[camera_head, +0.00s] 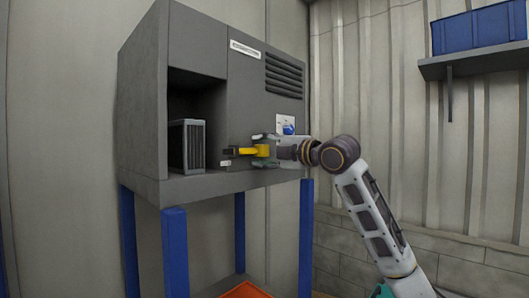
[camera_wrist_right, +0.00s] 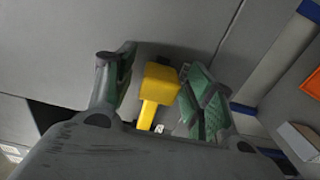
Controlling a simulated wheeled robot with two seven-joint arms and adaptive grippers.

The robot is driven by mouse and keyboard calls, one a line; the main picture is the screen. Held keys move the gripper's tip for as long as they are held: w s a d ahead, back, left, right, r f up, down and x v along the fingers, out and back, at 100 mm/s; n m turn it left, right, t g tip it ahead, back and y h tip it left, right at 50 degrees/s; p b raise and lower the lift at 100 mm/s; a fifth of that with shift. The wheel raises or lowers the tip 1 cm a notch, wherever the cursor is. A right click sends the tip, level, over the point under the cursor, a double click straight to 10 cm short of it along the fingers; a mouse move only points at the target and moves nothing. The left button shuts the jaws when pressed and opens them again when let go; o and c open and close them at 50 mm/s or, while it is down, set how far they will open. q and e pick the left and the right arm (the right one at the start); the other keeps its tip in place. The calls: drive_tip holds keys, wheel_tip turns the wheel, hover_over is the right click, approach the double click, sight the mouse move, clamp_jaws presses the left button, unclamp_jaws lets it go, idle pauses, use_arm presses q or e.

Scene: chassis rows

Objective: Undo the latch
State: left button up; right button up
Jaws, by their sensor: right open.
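The latch has a yellow handle (camera_head: 262,150) with a dark part (camera_head: 236,151) to its left, on the front of the grey cabinet (camera_head: 245,75). My right gripper (camera_head: 260,151) is at the yellow handle. In the right wrist view the yellow handle (camera_wrist_right: 158,85) stands between the two green-padded fingers of my right gripper (camera_wrist_right: 160,88). The fingers are apart, one on each side of it. The right finger looks close to the handle; I cannot tell if it touches. My left gripper is not in view.
A grey finned module (camera_head: 187,146) stands in the cabinet's open bay, left of the latch. A blue knob (camera_head: 288,129) on a white plate sits just above my right gripper. Blue legs (camera_head: 174,250) carry the cabinet. An orange object (camera_head: 245,290) lies below. A shelf with a blue crate (camera_head: 480,28) hangs right.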

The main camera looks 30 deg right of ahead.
drive_tip(key=shift+s, duration=0.1)
drive_tip(key=shift+s+d, duration=0.3)
drive_tip(key=shift+s, duration=0.1)
drive_tip(key=v, duration=1)
drive_tip(key=shift+s, duration=0.35)
drive_tip(key=shift+d, duration=0.15)
